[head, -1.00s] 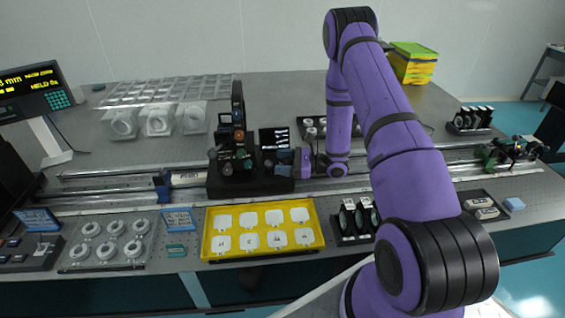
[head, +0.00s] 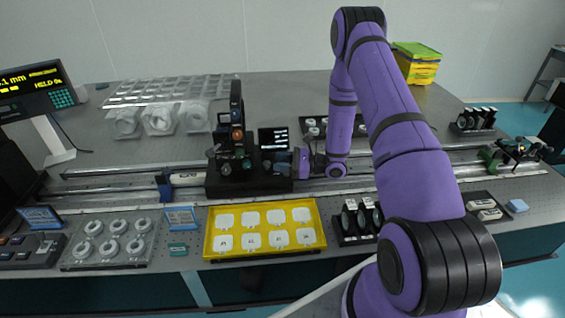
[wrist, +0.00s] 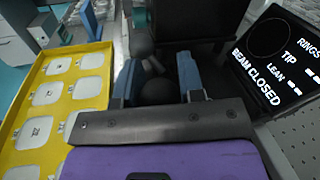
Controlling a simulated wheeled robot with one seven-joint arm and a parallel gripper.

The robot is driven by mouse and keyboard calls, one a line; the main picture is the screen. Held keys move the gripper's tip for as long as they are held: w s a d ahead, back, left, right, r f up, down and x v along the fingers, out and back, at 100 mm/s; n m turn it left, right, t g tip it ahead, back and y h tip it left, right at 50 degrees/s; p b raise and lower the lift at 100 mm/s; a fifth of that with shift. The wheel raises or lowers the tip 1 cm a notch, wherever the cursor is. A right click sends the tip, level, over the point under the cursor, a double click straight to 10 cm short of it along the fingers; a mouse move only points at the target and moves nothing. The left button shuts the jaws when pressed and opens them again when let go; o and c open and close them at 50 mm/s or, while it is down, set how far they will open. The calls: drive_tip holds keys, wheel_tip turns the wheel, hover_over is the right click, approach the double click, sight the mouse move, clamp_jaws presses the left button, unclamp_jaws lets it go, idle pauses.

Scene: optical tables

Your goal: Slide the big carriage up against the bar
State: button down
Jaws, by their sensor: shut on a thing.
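The big carriage (head: 250,184) is a black block on the rails, with a tall black optic mount and several knobs on top. A short pale bar with dark lettering (head: 187,180) lies between its left side and a blue stop (head: 165,187). I cannot tell whether carriage and bar touch. My gripper (head: 291,163) is at the carriage's right end. In the wrist view my gripper (wrist: 158,82) has its blue fingers on either side of a dark rounded knob (wrist: 158,92), shut on it. The fingers partly hide the knob.
A yellow tray of white pieces (head: 209,248) sits in front of the rails. A small black screen (head: 273,138) stands behind the carriage; in the wrist view it reads "BEAM CLOSED". A readout (head: 35,84) stands at left. Another rail carriage (head: 510,154) is far right.

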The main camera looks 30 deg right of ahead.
drive_tip(key=c, duration=0.8)
unclamp_jaws()
drive_tip(key=shift+o, duration=0.2)
drive_tip(key=v, duration=1)
drive_tip(key=shift+s+d, duration=0.25)
drive_tip(key=shift+d, duration=0.05)
